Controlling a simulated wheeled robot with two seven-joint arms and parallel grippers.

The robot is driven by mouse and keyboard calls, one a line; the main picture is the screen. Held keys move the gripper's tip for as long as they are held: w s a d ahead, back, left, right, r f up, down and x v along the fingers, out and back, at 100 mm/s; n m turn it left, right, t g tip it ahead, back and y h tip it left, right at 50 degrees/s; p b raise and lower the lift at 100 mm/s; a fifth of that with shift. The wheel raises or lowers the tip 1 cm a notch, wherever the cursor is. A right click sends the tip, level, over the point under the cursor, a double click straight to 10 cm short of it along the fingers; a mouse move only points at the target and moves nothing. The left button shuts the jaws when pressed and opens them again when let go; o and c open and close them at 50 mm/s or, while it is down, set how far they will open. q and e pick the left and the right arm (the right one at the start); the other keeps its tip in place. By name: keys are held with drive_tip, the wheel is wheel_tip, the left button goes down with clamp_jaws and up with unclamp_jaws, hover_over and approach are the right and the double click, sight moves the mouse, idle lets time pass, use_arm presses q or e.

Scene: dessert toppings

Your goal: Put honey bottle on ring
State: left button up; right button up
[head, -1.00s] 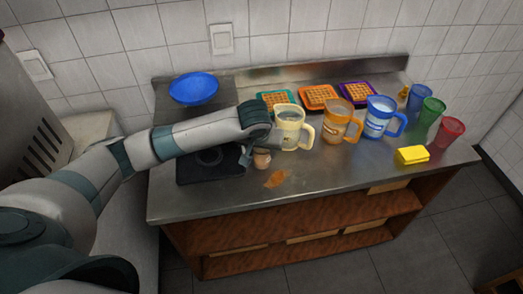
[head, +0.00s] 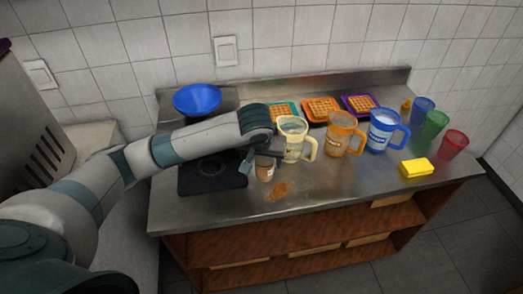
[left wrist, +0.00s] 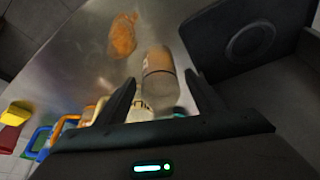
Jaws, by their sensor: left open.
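The honey bottle (head: 266,170), a small brownish jar with a pale label, stands on the steel counter just right of the black burner plate. My left gripper (head: 261,160) is open above and around it, and partly hides its top. In the left wrist view the bottle (left wrist: 159,70) shows between and just beyond the two spread fingers (left wrist: 160,90). Whether a finger touches it cannot be told. The dark ring (head: 212,168) is on the black plate left of the gripper; it also shows in the left wrist view (left wrist: 248,42). My right gripper is out of view.
A cream pitcher (head: 293,140) stands close right of the gripper, then orange (head: 340,135) and blue (head: 381,130) ones. An orange-brown spill (head: 279,190) lies in front of the bottle. A yellow sponge (head: 416,168) and a blue bowl (head: 197,99) are farther off.

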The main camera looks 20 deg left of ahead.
use_arm(q)
drive_tip(key=b+v, duration=0.1)
drive_tip(key=v, duration=0.7)
drive_tip(key=shift+s+r, duration=0.15)
drive_tip(key=shift+r, duration=0.15)
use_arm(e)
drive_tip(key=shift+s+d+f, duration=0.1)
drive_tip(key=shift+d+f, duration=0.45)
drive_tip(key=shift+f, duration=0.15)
use_arm(q)
drive_tip(key=shift+d, duration=0.1)
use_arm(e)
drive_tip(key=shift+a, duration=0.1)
